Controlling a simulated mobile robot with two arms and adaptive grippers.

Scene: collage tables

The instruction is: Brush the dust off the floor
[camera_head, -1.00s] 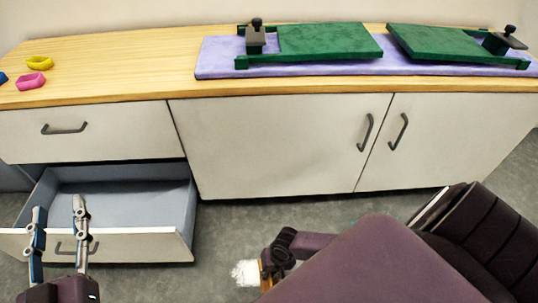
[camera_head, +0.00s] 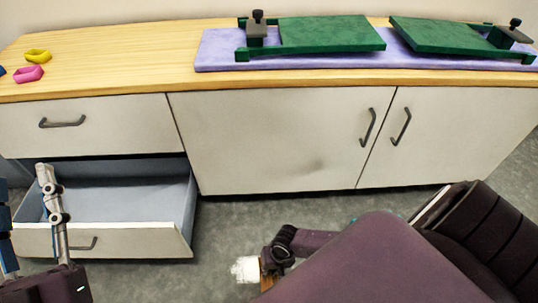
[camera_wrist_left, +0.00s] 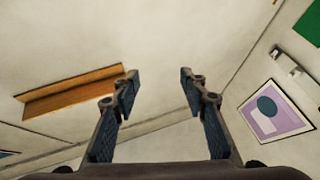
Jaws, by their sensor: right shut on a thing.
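A brush with white bristles (camera_head: 245,269) and a wooden body is at the bottom middle of the head view, low over the grey floor (camera_head: 318,210). I cannot tell whether the bristles touch the floor. My right gripper (camera_head: 272,262) is shut on the brush; my dark purple right arm hides most of it. My left gripper (camera_head: 24,178) is open and empty in front of the open drawer. Its two spread fingers also show in the left wrist view (camera_wrist_left: 159,82). I see no clear dust on the visible floor.
A pulled-out lower drawer (camera_head: 120,241) juts over the floor at left. The white cabinet (camera_head: 270,140) stands behind. On its wooden top (camera_head: 130,55) lie a purple mat (camera_head: 218,50), green boards (camera_head: 330,33), a yellow ring (camera_head: 38,55) and a pink ring (camera_head: 28,74).

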